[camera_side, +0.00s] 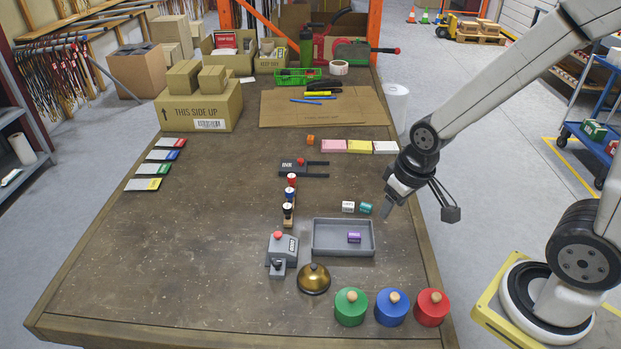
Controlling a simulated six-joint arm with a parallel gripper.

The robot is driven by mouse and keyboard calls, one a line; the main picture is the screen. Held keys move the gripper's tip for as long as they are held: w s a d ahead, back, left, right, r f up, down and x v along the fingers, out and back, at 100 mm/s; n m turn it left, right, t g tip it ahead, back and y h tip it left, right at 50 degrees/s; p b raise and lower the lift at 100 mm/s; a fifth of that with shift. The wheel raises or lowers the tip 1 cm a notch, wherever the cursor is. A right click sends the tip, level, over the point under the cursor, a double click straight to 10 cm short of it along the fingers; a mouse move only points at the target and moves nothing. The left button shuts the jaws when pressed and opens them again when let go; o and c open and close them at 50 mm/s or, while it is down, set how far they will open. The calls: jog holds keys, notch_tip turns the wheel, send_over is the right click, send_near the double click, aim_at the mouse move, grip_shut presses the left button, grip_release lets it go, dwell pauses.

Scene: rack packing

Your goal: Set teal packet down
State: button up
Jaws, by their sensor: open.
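The teal packet (365,207) lies on the table just behind the grey tray, right beside a white packet (348,206). The grey tray (340,252) stands near the right side of the table, with a purple packet (354,238) lying in it. My gripper (386,206) points down just to the right of the teal packet, over the table's right side. It is open and appears to hold nothing. Its fingers are small and dark here, and whether one touches the teal packet is hard to tell.
Left of the tray are a grey stamping device (282,252), a brass bell (314,280) and a stamp rack (290,205). Green, blue and red round containers (391,308) stand at the front right. An orange cube (310,140) lies farther back. The table's left middle is clear.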

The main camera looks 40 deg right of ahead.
jog(key=w+d+f+m+g, duration=0.1)
jog(key=w+d+f+m, duration=0.2)
jog(key=w, duration=0.3)
jog(key=w+d+f+m, duration=0.2)
jog(key=w+d+m, duration=0.2)
jog(key=w, duration=0.1)
jog(key=m+g, duration=0.2)
jog(key=m, duration=0.4)
send_near(366, 206)
jog(key=shift+s+a+f, duration=0.2)
jog(key=shift+a+f, duration=0.1)
jog(key=shift+w+d+f, duration=0.2)
jog(key=shift+d+f, duration=0.2)
jog(key=shift+f, duration=0.05)
jog(key=shift+f, duration=0.1)
jog(key=shift+f, duration=1.2)
jog(key=shift+s+f, duration=0.1)
jog(key=shift+f, duration=2.5)
